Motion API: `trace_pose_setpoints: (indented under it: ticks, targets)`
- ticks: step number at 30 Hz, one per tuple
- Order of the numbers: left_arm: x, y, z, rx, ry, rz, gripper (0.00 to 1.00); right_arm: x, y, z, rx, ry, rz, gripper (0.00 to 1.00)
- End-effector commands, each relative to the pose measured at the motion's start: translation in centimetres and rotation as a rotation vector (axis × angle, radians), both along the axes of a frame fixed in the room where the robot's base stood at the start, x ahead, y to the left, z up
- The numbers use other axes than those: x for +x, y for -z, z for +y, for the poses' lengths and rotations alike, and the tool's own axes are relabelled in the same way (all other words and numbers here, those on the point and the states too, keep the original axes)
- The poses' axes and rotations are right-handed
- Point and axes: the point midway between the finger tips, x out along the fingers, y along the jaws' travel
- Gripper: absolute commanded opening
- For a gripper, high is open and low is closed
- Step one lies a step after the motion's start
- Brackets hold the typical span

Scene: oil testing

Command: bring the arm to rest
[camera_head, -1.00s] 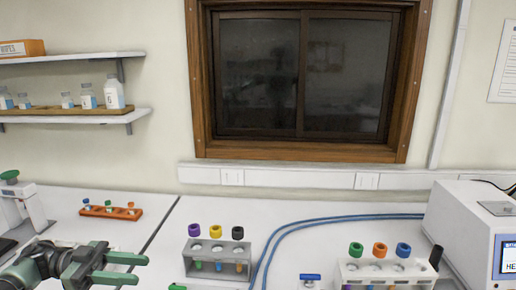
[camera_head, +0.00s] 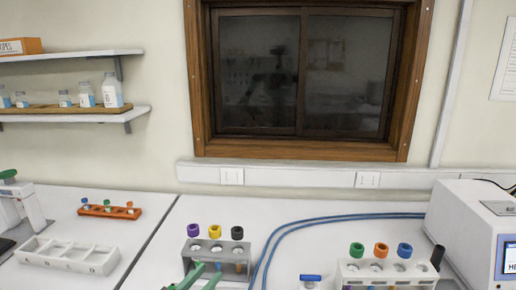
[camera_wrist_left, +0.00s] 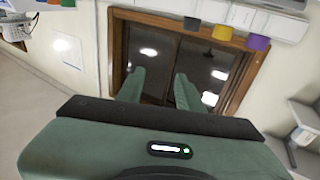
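My left gripper (camera_head: 203,276) is at the bottom edge of the head view, in front of the grey rack; only its green fingertips show there. In the left wrist view its two green fingers (camera_wrist_left: 158,92) stand apart with nothing between them, so it is open and empty. The rest of my left arm is out of the head view. My right gripper is not in view.
A grey rack (camera_head: 187,252) with purple, yellow and black caps stands close to my left fingers. A white rack (camera_head: 350,270) is on the right beside a white instrument (camera_head: 468,225). An empty white tray (camera_head: 62,258) and an orange rack (camera_head: 97,211) are at left.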

Motion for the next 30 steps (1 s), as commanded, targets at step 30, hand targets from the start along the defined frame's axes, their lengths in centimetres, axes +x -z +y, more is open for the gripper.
trace_pose_setpoints:
  ticks: [30]
  targets:
    - [-33.1,16.4,7.6,0.492,-0.331,1.297,0.36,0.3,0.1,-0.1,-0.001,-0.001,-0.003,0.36]
